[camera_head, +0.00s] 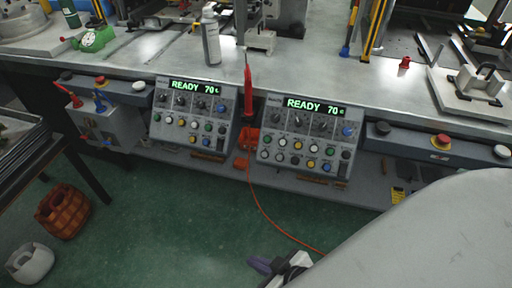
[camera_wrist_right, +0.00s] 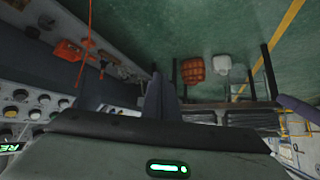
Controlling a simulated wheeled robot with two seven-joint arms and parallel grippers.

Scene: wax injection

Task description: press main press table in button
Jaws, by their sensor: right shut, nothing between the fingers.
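Two grey control panels, a left one (camera_head: 191,118) and a right one (camera_head: 304,137), stand at the bench front. Each has a green READY 70 display above knobs and several coloured buttons. No label is legible enough to tell which is the table in button. My right gripper (camera_head: 262,266) is at the bottom of the head view, shut and empty, below the right panel and well apart from it. In the right wrist view its dark fingers (camera_wrist_right: 160,97) are together, with panel knobs at the left edge. My left gripper does not show.
Red buttons sit on the bench-front bars at left (camera_head: 101,81) and right (camera_head: 442,141). A red tool (camera_head: 248,92) stands between the panels; an orange cord (camera_head: 262,211) hangs to the floor. An orange basket (camera_head: 63,209) stands at left. The space before the panels is clear.

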